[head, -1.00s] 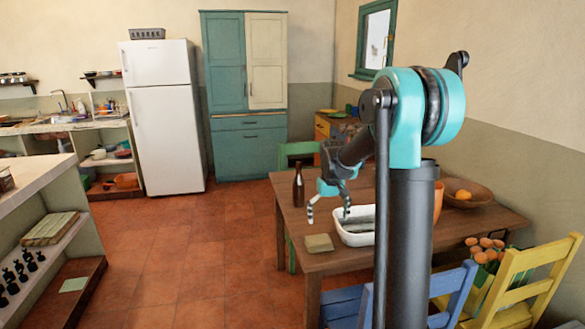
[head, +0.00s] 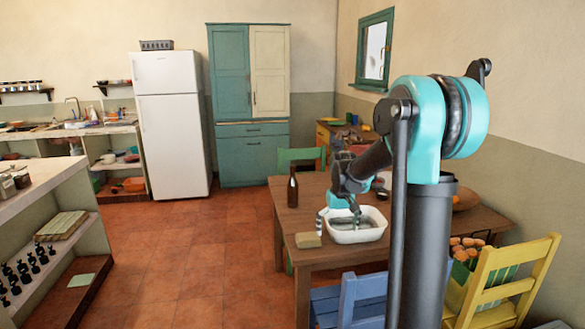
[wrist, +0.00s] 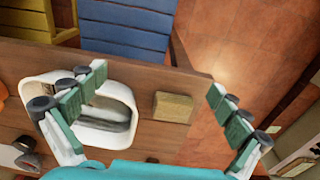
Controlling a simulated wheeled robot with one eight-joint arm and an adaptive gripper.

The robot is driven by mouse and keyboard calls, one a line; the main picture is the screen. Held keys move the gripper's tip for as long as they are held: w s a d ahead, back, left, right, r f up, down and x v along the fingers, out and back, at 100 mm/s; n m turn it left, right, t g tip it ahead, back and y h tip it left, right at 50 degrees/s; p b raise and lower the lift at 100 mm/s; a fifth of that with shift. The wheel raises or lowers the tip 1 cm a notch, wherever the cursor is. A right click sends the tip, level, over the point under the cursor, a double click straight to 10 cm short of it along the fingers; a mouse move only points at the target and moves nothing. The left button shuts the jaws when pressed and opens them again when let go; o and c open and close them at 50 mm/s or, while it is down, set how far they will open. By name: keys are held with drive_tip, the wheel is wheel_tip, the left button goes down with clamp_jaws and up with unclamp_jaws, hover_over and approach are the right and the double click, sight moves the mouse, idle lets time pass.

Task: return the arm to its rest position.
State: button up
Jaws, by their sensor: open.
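My arm (head: 368,168) reaches forward from my column over the wooden table, bent down at the wrist. My gripper (head: 338,217) hangs open near the white dish (head: 372,236); it also shows in the wrist view (wrist: 158,82). Its fingers are wide apart with nothing between them that I can see held. In the wrist view the left finger overlaps the white dish (wrist: 121,88), and a small tan block (wrist: 173,107) lies on the table between the fingers' lines. Whether the fingers touch the dish cannot be told. A grey item lies in the dish.
The wooden table (head: 322,257) also bears a dark bottle (head: 293,190) and the tan block (head: 308,240). A blue chair (head: 362,290) and a yellow chair (head: 510,287) stand at its near side, a green chair (head: 300,156) behind. Open floor (head: 205,245) lies left, before a shelf unit (head: 50,200).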

drive_tip(key=s+d+f+t, duration=0.1)
drive_tip(key=s+f, duration=0.1)
drive_tip(key=s, duration=0.6)
drive_tip(key=s+d+f+m+t, duration=0.1)
drive_tip(key=s+f, duration=0.1)
drive_tip(key=s, duration=0.7)
drive_tip(key=s+d+f+m+t, duration=0.1)
drive_tip(key=s+f+t, duration=0.1)
drive_tip(key=s, duration=0.6)
drive_tip(key=shift+s+d+f, duration=0.25)
drive_tip(key=shift+f, duration=0.35)
